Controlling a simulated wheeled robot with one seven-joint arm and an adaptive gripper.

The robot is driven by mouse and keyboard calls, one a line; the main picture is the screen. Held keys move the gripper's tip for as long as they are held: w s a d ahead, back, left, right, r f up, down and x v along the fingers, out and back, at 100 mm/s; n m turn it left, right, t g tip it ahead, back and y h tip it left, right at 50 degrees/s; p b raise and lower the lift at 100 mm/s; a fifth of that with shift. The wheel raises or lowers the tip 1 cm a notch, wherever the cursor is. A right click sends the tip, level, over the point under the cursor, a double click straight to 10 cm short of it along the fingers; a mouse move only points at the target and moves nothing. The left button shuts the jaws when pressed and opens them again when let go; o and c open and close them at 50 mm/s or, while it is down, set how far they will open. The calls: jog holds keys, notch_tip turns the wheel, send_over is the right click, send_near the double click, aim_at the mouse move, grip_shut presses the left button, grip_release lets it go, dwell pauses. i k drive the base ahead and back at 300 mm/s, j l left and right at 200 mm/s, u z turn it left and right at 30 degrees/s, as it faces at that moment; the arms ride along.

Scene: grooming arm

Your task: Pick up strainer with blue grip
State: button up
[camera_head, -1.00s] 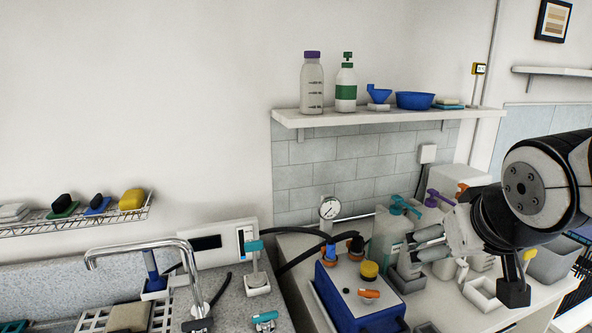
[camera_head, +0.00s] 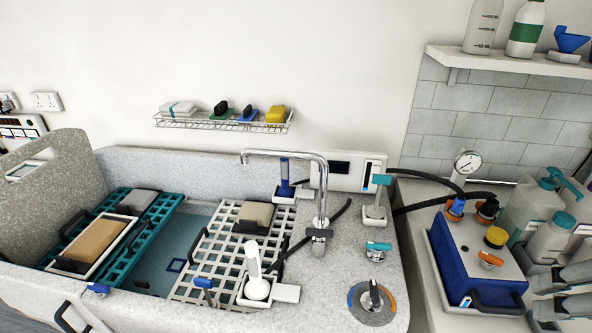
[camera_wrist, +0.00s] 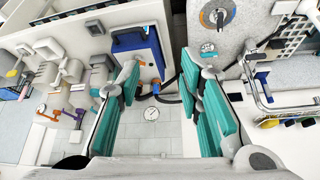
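I cannot pick out a strainer for certain. In the head view a small piece with a blue grip (camera_head: 204,284) stands at the front of the white grating (camera_head: 215,245) in the tub. A taller blue-handled tool (camera_head: 285,177) stands in a white holder behind the tap.
The chrome tap (camera_head: 322,195) rises beside the grating, and a white-handled brush (camera_head: 256,277) stands before it. A wire rack (camera_head: 225,122) hangs behind. The blue box (camera_head: 478,260) with black hoses stands right; it also shows in the wrist view (camera_wrist: 137,48).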

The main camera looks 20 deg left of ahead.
aim_at(205, 284)
jog(key=u, duration=1.6)
